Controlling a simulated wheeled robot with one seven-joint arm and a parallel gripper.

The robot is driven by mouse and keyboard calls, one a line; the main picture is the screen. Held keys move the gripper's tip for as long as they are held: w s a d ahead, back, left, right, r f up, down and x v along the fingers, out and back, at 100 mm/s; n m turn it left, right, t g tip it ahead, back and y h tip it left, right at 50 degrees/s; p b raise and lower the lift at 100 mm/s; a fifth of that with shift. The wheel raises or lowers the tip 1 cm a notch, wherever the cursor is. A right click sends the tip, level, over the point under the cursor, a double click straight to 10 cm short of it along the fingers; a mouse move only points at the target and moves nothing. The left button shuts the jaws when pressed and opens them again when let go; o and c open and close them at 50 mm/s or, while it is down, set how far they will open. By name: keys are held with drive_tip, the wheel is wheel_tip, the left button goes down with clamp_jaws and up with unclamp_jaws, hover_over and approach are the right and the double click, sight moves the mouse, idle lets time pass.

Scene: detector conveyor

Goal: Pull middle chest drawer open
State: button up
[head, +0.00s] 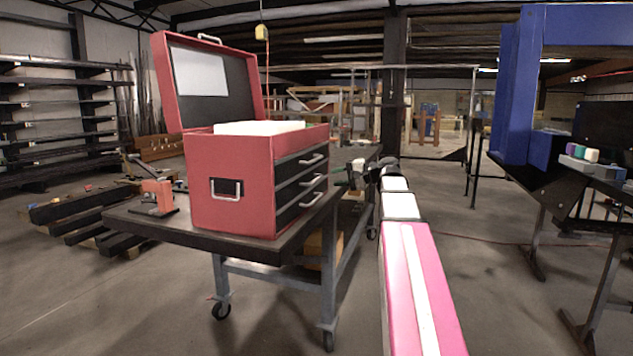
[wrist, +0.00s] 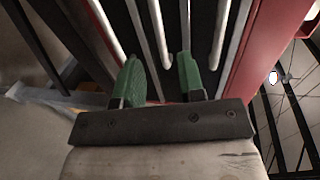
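The red tool chest (head: 232,190) stands on a dark wheeled table with its lid open. Its black drawer front faces right and carries three silver handles; all three drawers look shut. The middle handle (head: 313,180) also shows in the wrist view (wrist: 160,35). My gripper (head: 355,180) is right of the drawer front in the head view, at about the middle handle's height. In the wrist view my gripper (wrist: 159,75) has its green fingers apart. The middle handle's end lies between the fingertips in the picture, with gaps on both sides; I cannot tell whether the fingers surround it.
The dark table top (head: 160,222) is on casters. A small red tool (head: 157,196) sits left of the chest. The other handles lie outside the fingers in the wrist view, left (wrist: 108,32) and right (wrist: 220,35).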

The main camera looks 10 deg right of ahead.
sight(318, 179)
drive_tip(key=x, duration=0.8)
drive_tip(key=shift+a, duration=0.1)
clamp_jaws()
